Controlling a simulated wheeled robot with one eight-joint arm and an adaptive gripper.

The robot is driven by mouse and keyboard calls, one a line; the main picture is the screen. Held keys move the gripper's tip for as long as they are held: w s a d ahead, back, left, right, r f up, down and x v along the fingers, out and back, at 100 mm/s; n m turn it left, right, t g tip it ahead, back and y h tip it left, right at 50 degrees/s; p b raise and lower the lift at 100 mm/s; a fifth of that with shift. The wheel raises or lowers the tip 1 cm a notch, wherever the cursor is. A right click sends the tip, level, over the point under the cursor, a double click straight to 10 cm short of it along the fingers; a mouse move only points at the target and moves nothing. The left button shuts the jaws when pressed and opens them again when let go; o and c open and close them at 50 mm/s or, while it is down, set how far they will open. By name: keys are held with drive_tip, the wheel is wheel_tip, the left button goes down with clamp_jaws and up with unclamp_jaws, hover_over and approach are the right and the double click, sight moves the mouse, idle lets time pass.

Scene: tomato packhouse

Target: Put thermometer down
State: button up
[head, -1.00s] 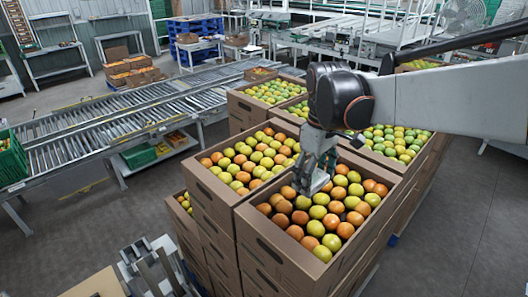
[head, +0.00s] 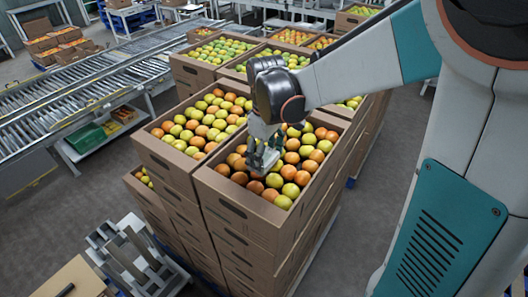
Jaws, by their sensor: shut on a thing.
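My gripper (head: 262,160) points down over the left part of the front tomato crate (head: 240,218). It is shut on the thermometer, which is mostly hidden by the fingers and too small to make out. The fingertips are close to the red and yellow-green tomatoes (head: 289,190). I cannot tell whether the held thing touches them.
More open cardboard crates of tomatoes (head: 160,155) stand in stacks beside and behind. A grey slotted rack (head: 150,275) and a tan board (head: 85,280) are at lower left. A roller conveyor (head: 75,100) runs along the left.

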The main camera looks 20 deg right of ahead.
sight(266, 157)
drive_tip(key=shift+f, duration=0.2)
drive_tip(key=o, duration=1.1)
drive_tip(key=shift+o, duration=0.2)
drive_tip(key=shift+r, duration=0.1)
drive_tip(key=shift+r, duration=0.1)
wheel_tip(266, 157, up, 10)
drive_tip(key=r, duration=0.1)
drive_tip(key=s+f+m+t, duration=0.2)
drive_tip(key=s+m+t, duration=0.5)
drive_tip(key=s, duration=0.8)
drive_tip(key=shift+f+b, duration=0.3)
